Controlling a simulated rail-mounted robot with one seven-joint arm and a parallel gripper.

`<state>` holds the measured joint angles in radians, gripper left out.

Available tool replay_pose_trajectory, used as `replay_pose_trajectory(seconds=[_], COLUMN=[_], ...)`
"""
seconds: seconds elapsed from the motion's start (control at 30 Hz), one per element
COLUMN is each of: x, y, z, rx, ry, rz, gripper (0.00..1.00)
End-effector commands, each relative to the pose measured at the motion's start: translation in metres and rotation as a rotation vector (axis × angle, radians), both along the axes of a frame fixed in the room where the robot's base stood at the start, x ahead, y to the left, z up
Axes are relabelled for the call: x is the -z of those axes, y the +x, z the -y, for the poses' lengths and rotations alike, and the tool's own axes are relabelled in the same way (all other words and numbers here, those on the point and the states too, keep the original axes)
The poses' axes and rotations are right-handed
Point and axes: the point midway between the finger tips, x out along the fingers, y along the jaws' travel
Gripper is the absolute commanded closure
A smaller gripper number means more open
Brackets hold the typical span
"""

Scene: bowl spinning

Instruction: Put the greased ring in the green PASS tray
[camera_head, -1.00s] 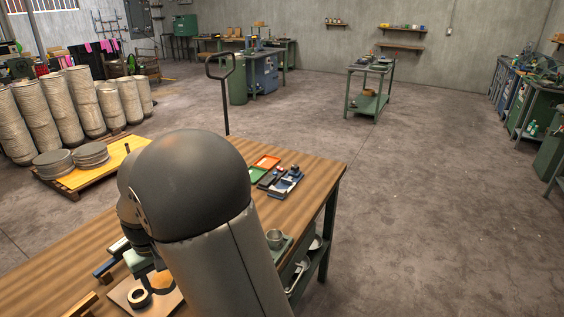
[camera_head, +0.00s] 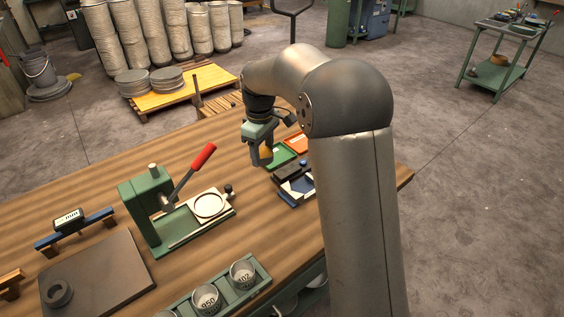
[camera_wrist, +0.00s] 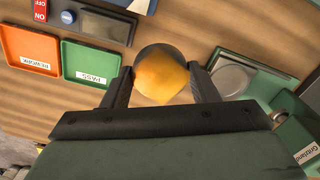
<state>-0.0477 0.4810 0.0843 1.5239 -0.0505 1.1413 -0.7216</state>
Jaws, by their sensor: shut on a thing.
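My gripper (camera_wrist: 163,88) is shut on a round dark-rimmed thing filled with yellow-orange grease, which I take to be the greased ring (camera_wrist: 162,77). In the head view my gripper (camera_head: 262,158) hangs above the bench, with the yellow of the ring (camera_head: 267,154) showing at its fingers. The green PASS tray (camera_head: 272,160) is just behind and right of the gripper there, partly hidden by it. In the wrist view the PASS tray (camera_wrist: 90,64) lies left of the held ring, apart from it, and its visible floor is empty.
An orange REWORK tray (camera_wrist: 30,50) adjoins the PASS tray. A blue-and-black device (camera_head: 296,185) lies in front of the trays. A green press (camera_head: 150,205) with a red handle stands left. Another ring (camera_head: 58,292) sits on a dark plate (camera_head: 105,270). A green rack (camera_head: 215,292) holds cups.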

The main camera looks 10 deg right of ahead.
Motion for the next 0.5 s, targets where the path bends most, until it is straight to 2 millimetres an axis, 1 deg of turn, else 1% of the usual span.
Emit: replay_pose_trajectory(seconds=[0.03,0.1,0.23,0.37,0.5], x=[0.006,0.003,-0.002,0.003,0.017], y=[0.013,0.024,0.037,0.053,0.081], z=[-0.009,-0.017,-0.022,-0.011,0.009], rx=[-0.102,-0.230,-0.361,-0.388,-0.386], ry=[0.003,0.005,0.008,0.008,0.008], rz=[0.004,0.003,0.002,0.000,0.000], gripper=[0.79,0.79,0.79,0.79,0.79])
